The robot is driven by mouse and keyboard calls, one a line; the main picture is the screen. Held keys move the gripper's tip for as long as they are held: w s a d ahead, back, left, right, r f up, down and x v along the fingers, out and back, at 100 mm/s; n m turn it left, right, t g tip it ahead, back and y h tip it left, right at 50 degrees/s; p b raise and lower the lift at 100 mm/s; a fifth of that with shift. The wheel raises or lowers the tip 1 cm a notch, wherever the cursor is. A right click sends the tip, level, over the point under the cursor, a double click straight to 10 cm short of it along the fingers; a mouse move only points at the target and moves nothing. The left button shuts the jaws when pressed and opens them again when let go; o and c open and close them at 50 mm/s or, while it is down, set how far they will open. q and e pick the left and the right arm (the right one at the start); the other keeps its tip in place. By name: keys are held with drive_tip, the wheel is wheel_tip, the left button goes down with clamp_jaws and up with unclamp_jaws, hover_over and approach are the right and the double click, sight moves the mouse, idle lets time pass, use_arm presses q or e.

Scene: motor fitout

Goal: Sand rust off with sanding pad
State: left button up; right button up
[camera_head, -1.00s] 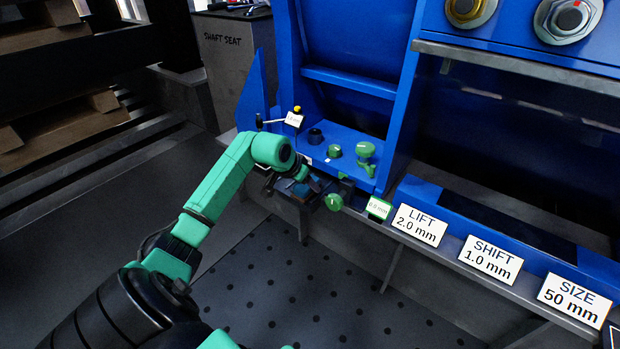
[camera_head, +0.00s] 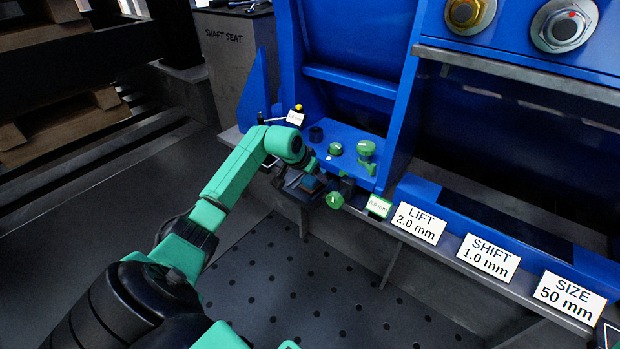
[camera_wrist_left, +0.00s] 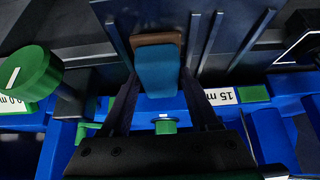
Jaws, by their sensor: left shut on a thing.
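The sanding pad (camera_wrist_left: 157,68) is a blue block with a brown edge. In the left wrist view it sits between the two dark fingers of my left gripper (camera_wrist_left: 160,85), which is shut on it. In the head view my left gripper (camera_head: 308,184) is at the front edge of the blue machine, beside a round green knob (camera_head: 334,200). The pad there is small and partly hidden by the gripper. I cannot make out any rust patch, or whether the pad touches a surface. My right gripper is not in view.
A blue machine ledge (camera_head: 350,140) carries green knobs and a small black cylinder (camera_head: 316,134). White labels, such as the LIFT plate (camera_head: 418,223), line the front rail. A dark perforated floor plate (camera_head: 300,290) lies below. A grey SHAFT SEAT block (camera_head: 235,65) stands behind.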

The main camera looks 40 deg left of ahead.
sight(306, 183)
use_arm(q)
drive_tip(key=shift+s+p, duration=0.3)
drive_tip(key=shift+p, duration=0.25)
drive_tip(key=shift+s+p, duration=0.55)
drive_tip(key=shift+s, duration=0.3)
drive_tip(key=shift+s+r+p, duration=0.1)
drive_tip(key=shift+s+p, duration=0.65)
drive_tip(key=shift+s, duration=0.5)
drive_tip(key=shift+w, duration=0.7)
drive_tip(key=shift+w+b, duration=0.3)
drive_tip(key=shift+w, duration=1.55)
drive_tip(key=shift+s+p, duration=0.6)
drive_tip(key=shift+p, duration=0.15)
drive_tip(key=shift+s+p, duration=0.5)
drive_tip(key=shift+s, duration=0.2)
drive_tip(key=shift+s+p, duration=0.85)
drive_tip(key=shift+p, duration=0.2)
drive_tip(key=shift+s+p, duration=0.3)
drive_tip(key=shift+s, duration=0.15)
drive_tip(key=shift+w+f+b, duration=0.2)
drive_tip(key=shift+w+b, duration=0.1)
drive_tip(key=shift+w, duration=0.1)
drive_tip(key=shift+w+b, duration=0.65)
drive_tip(key=shift+w, duration=1)
drive_tip(key=shift+w+r, duration=0.15)
drive_tip(key=shift+w, duration=0.45)
